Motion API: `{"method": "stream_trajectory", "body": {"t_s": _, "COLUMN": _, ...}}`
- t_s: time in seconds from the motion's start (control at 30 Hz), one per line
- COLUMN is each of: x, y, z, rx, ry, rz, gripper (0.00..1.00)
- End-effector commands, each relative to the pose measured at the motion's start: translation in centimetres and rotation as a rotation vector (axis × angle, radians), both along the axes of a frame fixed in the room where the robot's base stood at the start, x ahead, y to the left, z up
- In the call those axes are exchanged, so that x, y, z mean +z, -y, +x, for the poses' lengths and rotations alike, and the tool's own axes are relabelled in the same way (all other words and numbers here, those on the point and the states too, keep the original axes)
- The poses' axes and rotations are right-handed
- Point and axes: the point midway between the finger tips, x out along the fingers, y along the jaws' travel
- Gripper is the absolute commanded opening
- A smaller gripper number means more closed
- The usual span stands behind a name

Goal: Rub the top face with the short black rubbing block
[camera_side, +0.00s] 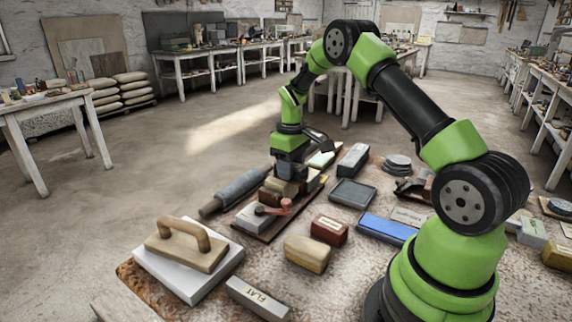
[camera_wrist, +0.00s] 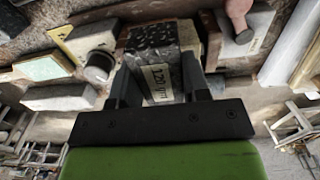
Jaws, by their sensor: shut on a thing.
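My gripper (camera_wrist: 160,88) is shut on a block (camera_wrist: 152,38) with a black speckled face and a pale label reading "120 grit". In the side view, my gripper (camera_side: 288,172) points down over a wooden board (camera_side: 262,234). A brownish block (camera_side: 279,188) shows under its fingers, low over the work on the board. A pale piece (camera_side: 252,216) and a red-handled clamp (camera_side: 285,207) are beside it. The fingers partly hide the work's top face, and I cannot tell whether the held block touches it.
A wooden-handled float on a white slab (camera_side: 190,270) stands front left. A grey roller (camera_side: 236,190) lies left of the board. A tan block (camera_side: 307,253), a dark red box (camera_side: 329,230), a dark tray (camera_side: 352,194) and a long dark block (camera_side: 352,158) lie to the right.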

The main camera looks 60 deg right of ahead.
Motion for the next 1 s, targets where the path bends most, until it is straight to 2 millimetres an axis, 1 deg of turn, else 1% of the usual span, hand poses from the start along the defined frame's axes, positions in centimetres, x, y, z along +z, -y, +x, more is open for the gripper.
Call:
{"method": "stream_trajectory", "body": {"t_s": 0.1, "x": -0.1, "y": 0.0, "z": -0.9, "rx": -0.001, "ry": -0.002, "rz": 0.001, "gripper": 0.16}}
{"method": "stream_trajectory", "body": {"t_s": 0.2, "x": -0.1, "y": 0.0, "z": -1.3, "rx": -0.002, "ry": -0.002, "rz": 0.001, "gripper": 0.16}}
{"method": "stream_trajectory", "body": {"t_s": 0.47, "x": -0.2, "y": -0.1, "z": -1.4, "rx": -0.001, "ry": -0.005, "rz": 0.002, "gripper": 0.16}}
{"method": "stream_trajectory", "body": {"t_s": 0.57, "x": -0.1, "y": 0.0, "z": -1.1, "rx": 0.000, "ry": -0.005, "rz": 0.002, "gripper": 0.16}}
{"method": "stream_trajectory", "body": {"t_s": 0.8, "x": 1.0, "y": 0.0, "z": 0.7, "rx": 0.001, "ry": -0.001, "rz": 0.000, "gripper": 0.16}}
{"method": "stream_trajectory", "body": {"t_s": 1.0, "x": 1.3, "y": 0.0, "z": 0.9, "rx": 0.000, "ry": -0.001, "rz": 0.000, "gripper": 0.16}}
